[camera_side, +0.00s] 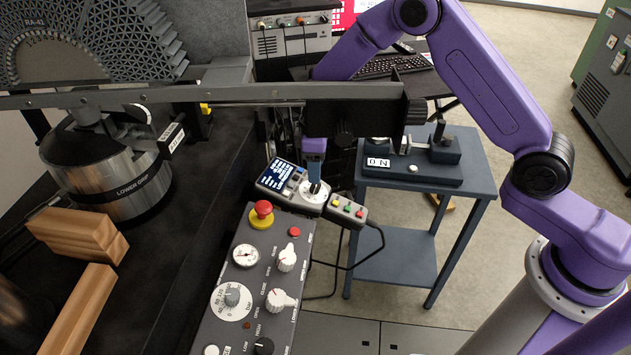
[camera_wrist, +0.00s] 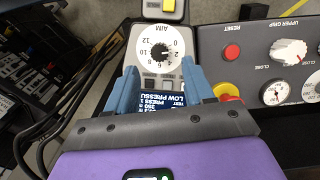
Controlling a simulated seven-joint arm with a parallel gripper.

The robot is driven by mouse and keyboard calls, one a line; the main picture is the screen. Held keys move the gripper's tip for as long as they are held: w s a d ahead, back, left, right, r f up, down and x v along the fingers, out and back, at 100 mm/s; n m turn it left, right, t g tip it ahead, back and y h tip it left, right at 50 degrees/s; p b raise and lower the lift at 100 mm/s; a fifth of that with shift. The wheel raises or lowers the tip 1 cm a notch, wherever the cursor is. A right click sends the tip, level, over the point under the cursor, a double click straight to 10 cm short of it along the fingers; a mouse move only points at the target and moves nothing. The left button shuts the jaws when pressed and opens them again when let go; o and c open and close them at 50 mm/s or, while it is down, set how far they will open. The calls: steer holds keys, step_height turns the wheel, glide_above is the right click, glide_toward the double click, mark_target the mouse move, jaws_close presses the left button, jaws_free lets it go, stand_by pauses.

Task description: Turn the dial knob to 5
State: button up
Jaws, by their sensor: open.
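The dial knob (camera_wrist: 159,50) is a small black knob on a round white numbered face on a grey control box marked AIM. Numbers such as 0, 8, 10 and 12 show around it, but I cannot tell which one it points to. In the side view the dial (camera_side: 315,191) sits beside a lit blue screen (camera_side: 281,177). My gripper (camera_wrist: 159,68) is open, its two blue fingers spread on either side of the lower part of the dial face. In the side view my gripper (camera_side: 315,178) points down at the dial; whether it touches the knob is unclear.
A panel with a red stop button (camera_side: 262,211) and white knobs (camera_side: 288,258) stands just below the box in the side view. A small button box (camera_side: 347,209) adjoins the dial's right. A grey beam (camera_side: 230,93) crosses above. A blue side table (camera_side: 428,187) stands right.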

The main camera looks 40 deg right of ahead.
mark_target(315, 187)
step_height(315, 187, down, 6)
steer(key=shift+r, duration=0.1)
stand_by(0.4)
jaws_close()
steer(key=shift+m, duration=0.4)
steer(key=m+y, duration=0.1)
steer(key=m, duration=0.3)
steer(key=shift+w+d+g, duration=0.1)
steer(key=shift+d+g, duration=0.05)
steer(key=shift+g, duration=0.25)
steer(key=m+y, duration=0.1)
steer(key=m, duration=0.3)
steer(key=shift+m, duration=0.3)
